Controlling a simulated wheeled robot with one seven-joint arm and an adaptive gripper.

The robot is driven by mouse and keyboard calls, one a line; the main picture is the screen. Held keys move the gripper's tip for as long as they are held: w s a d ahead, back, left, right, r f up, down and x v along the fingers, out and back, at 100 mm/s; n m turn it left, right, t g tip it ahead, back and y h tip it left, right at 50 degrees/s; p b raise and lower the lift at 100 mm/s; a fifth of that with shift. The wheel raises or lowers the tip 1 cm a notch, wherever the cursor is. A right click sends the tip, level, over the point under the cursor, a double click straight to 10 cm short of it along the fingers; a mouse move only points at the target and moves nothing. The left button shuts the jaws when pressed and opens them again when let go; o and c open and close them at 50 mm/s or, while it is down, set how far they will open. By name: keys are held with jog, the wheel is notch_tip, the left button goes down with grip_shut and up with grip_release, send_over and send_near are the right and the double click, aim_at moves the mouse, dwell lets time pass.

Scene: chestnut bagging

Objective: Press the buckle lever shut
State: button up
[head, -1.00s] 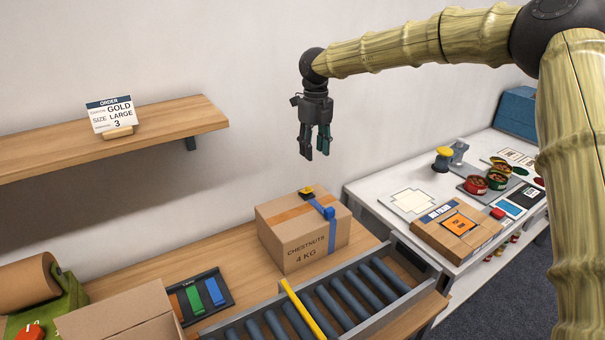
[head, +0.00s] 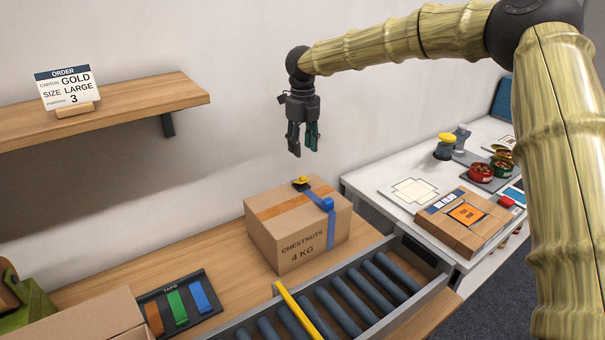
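The chestnut carton (head: 276,250) stands closed on the wooden bench, marked "CHESTNUTS 4 KG". An orange tape strip (head: 283,207) and a blue strap (head: 331,228) run over it. On its top, near the back edge, sits a small dark buckle with a yellow lever (head: 301,182); it is too small to tell the lever's angle. A blue piece (head: 327,203) sits on the strap at the front top edge. My gripper (head: 303,154) hangs above the buckle, pointing down, apart from the carton. Its fingers are apart with nothing between them.
A roller conveyor (head: 345,304) with a yellow bar (head: 298,311) runs in front of the carton. A tape tray (head: 205,318) lies to the left. A shelf (head: 150,97) with an order card (head: 68,88) is at upper left. A white table (head: 385,186) with goods stands right.

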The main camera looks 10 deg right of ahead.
aim_at(303, 176)
notch_tip(303, 176, down, 10)
jog(key=shift+w+p, duration=0.1)
jog(key=shift+p, duration=0.85)
jog(key=shift+c, duration=0.4)
jog(key=c, duration=0.7)
